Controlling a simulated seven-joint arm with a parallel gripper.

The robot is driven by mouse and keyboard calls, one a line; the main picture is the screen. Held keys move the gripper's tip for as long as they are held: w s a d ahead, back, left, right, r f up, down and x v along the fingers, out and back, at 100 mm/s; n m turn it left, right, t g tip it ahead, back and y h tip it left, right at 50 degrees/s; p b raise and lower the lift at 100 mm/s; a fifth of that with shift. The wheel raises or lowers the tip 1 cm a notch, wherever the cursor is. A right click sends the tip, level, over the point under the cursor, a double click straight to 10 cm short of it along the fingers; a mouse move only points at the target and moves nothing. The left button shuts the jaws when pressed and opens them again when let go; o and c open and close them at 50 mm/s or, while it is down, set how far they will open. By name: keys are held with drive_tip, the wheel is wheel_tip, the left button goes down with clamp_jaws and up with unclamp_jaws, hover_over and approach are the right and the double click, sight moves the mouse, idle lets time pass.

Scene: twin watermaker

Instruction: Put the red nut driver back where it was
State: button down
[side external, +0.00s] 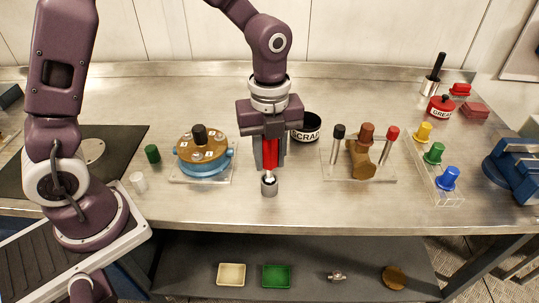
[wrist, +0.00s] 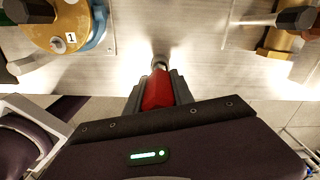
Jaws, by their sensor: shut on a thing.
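My gripper (side external: 270,152) is shut on the red nut driver (side external: 269,158) and holds it upright over the front middle of the bench. Its red handle shows between the fingers, and a grey metal end (side external: 269,186) shows below. In the wrist view the red handle (wrist: 158,90) sits between the fingertips (wrist: 158,94). I cannot tell whether the metal end touches the bench.
A blue round body with a numbered tan top (side external: 202,148) stands left of my gripper. A black SCRAP cup (side external: 306,127) is close behind it. Yellow, green (side external: 433,153) and blue knobs stand at right, beside a blue vise (side external: 515,168). Bare bench lies in front.

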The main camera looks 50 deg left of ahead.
drive_tip(key=shift+f, duration=0.15)
drive_tip(key=c, duration=1.1)
unclamp_jaws()
